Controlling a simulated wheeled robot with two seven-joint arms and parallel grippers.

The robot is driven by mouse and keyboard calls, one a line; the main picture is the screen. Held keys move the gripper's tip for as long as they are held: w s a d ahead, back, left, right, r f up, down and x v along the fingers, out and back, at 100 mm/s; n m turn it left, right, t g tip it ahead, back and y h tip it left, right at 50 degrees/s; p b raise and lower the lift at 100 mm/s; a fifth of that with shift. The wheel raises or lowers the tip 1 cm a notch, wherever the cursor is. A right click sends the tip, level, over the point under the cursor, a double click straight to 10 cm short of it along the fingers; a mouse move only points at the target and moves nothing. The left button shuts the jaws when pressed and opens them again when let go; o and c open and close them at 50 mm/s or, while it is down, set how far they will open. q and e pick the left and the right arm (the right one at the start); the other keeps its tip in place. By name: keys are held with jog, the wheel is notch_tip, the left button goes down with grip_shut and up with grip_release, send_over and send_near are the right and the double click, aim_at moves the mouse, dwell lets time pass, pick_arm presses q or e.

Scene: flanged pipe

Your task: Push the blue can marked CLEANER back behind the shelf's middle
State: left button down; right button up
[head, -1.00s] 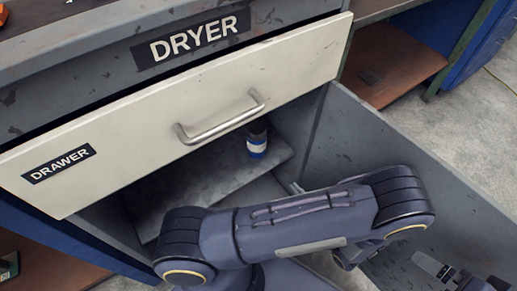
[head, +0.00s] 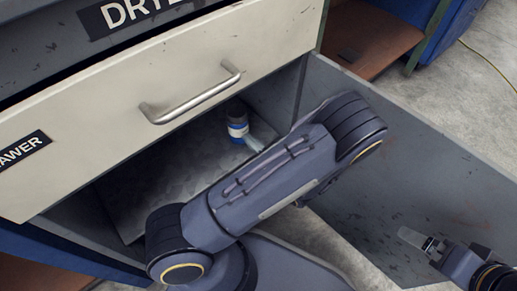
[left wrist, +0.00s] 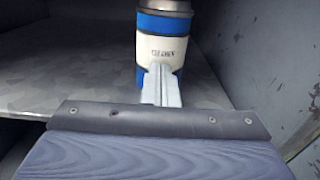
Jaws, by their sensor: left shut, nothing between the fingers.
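The blue and white can (head: 237,128) stands upright on the grey shelf (head: 165,175) inside the open cabinet, below the drawer. In the left wrist view the can (left wrist: 163,50) shows the word CLEANER on its white band; its top is cut off. My left gripper (head: 256,143) reaches in from the front, mostly hidden by my arm. In the left wrist view its shut, empty fingers (left wrist: 160,82) point at the can's lower front. They look very close; I cannot tell whether they touch. My right gripper (head: 415,239) is at the right, away from the shelf.
The white drawer front (head: 110,120) with its metal handle (head: 190,95) hangs above the shelf opening. The grey cabinet door (head: 400,165) stands open at the right. The shelf left of the can is clear. The cabinet's side wall (left wrist: 255,50) is close on the right.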

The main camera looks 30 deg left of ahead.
aim_at(243, 133)
dwell(0.3)
pick_arm(q)
jog(key=x, duration=0.3)
jog(key=shift+p, duration=0.3)
jog(key=shift+w+a, duration=0.2)
jog(key=shift+a, duration=0.2)
